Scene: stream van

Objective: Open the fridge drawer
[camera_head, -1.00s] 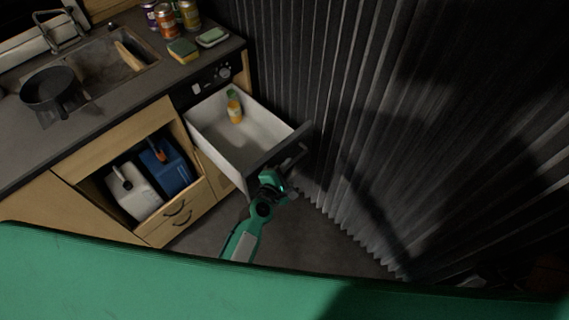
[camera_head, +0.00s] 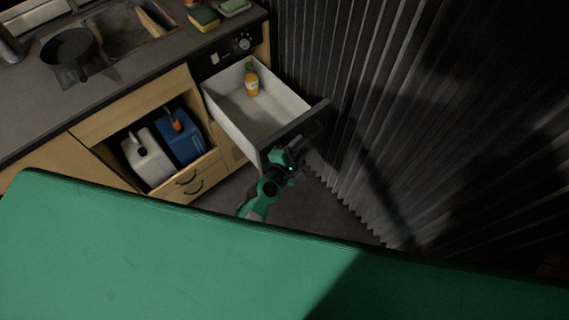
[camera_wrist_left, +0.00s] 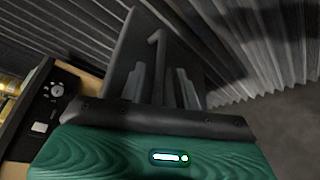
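The fridge drawer (camera_head: 230,127) is pulled well out of the counter unit, with a white inside and a dark front panel (camera_head: 308,122). The panel also shows in the left wrist view (camera_wrist_left: 125,55). An orange bottle with a green cap (camera_head: 252,84) stands inside the drawer near the back. My left gripper (camera_head: 297,148) is at the outer side of the front panel. In the left wrist view its two grey fingers (camera_wrist_left: 163,88) are apart, with the dark handle bar (camera_wrist_left: 157,60) between them and visible gaps beside it. My right gripper is not in view.
A control panel with a knob (camera_head: 243,43) is above the drawer. Left of it, an open cabinet holds a white canister (camera_head: 148,160) and a blue canister (camera_head: 180,140). A pleated dark curtain (camera_head: 370,110) stands close on the right. Some floor is clear below the drawer.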

